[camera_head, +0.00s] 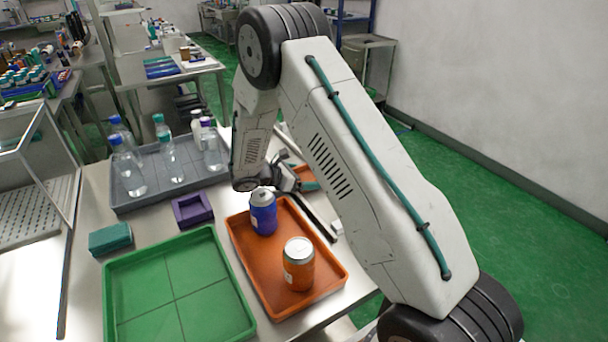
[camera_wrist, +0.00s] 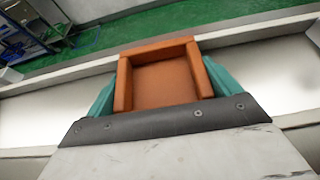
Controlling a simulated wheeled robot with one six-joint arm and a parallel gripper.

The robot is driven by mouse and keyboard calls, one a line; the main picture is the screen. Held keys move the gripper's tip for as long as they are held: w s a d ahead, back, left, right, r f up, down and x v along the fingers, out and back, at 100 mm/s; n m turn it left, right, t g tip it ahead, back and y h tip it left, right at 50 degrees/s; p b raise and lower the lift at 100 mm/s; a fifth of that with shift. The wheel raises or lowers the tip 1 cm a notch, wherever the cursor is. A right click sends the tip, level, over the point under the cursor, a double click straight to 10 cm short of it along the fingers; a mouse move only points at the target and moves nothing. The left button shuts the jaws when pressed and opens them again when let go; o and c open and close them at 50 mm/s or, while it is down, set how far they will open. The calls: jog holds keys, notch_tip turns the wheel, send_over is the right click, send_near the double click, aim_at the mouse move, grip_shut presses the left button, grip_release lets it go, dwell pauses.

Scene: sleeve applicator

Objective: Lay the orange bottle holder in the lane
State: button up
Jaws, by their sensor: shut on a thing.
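The orange bottle holder (camera_wrist: 161,82) is a square open frame with raised walls and a flat floor. My gripper (camera_wrist: 160,90) is shut on it, with a teal finger pressed to each side. In the head view a small part of the holder (camera_head: 305,173) shows beside my gripper, behind my arm. In the wrist view a pale strip (camera_wrist: 262,68) with raised edges runs across on both sides of the holder; it looks like the lane. I cannot tell whether the holder touches it. In the head view a dark rail (camera_head: 318,217) runs beside the orange tray, partly hidden by my arm.
An orange tray (camera_head: 243,262) holds a blue can (camera_head: 263,213) and an orange can (camera_head: 298,265). A green tray (camera_head: 150,290) is empty. A purple holder (camera_head: 193,210) and a teal block (camera_head: 110,239) lie on the table. A grey tray (camera_head: 135,203) holds several bottles.

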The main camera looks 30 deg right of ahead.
jog(key=o, duration=0.8)
jog(key=shift+f, duration=0.1)
jog(key=shift+r, duration=0.35)
jog(key=v, duration=1.2)
jog(key=shift+d+r, duration=0.1)
jog(key=shift+r, duration=0.25)
jog(key=s+d+r+m+g+y, duration=0.25)
jog(key=s+r+m+y, duration=0.6)
jog(key=s+r, duration=1)
jog(key=s+a+r+m+t+y, duration=0.1)
jog(key=s+m, duration=0.2)
jog(key=s, duration=0.3)
jog(key=s+a+m+t+y, duration=0.1)
jog(key=s+a+m+y, duration=0.1)
jog(key=s, duration=0.5)
jog(key=s+a+r+m+t+y, duration=0.1)
jog(key=s+a+m+t+y, duration=0.1)
jog(key=s+m, duration=0.2)
jog(key=shift+s+r+m, duration=0.15)
jog(key=shift+s+r, duration=0.05)
jog(key=shift+s, duration=0.55)
jog(key=shift+s+r+m, duration=0.1)
jog(key=shift+s+r, duration=0.05)
jog(key=shift+s, duration=0.55)
